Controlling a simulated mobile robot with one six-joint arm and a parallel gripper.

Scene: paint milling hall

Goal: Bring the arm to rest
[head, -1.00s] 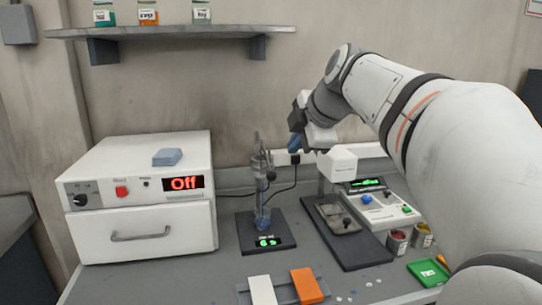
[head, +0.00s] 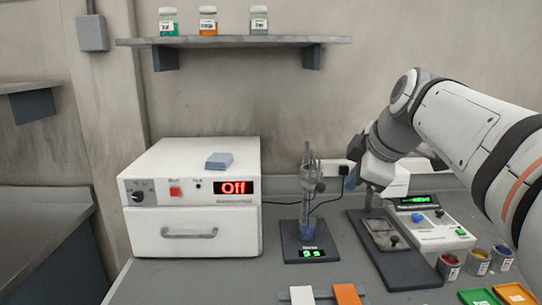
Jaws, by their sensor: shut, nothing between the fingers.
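My arm enters from the right edge and reaches across above the right side of the bench. My gripper (head: 355,177) is at its end, pointing down and left, with dark blue fingers. It is shut and empty. In the picture it is right of the glass apparatus (head: 308,205) and above the left part of a dark stand with a white head (head: 395,180). It appears raised above the bench, touching nothing that I can see. My arm hides part of the wall and the far right of the bench.
A white oven (head: 190,205) reading "Off" stands left, a blue-grey block (head: 219,161) on top. The glassware stands on a small scale (head: 310,248). Paint cans (head: 449,266) and colored trays (head: 478,297) are at right. A wall shelf (head: 235,41) holds jars.

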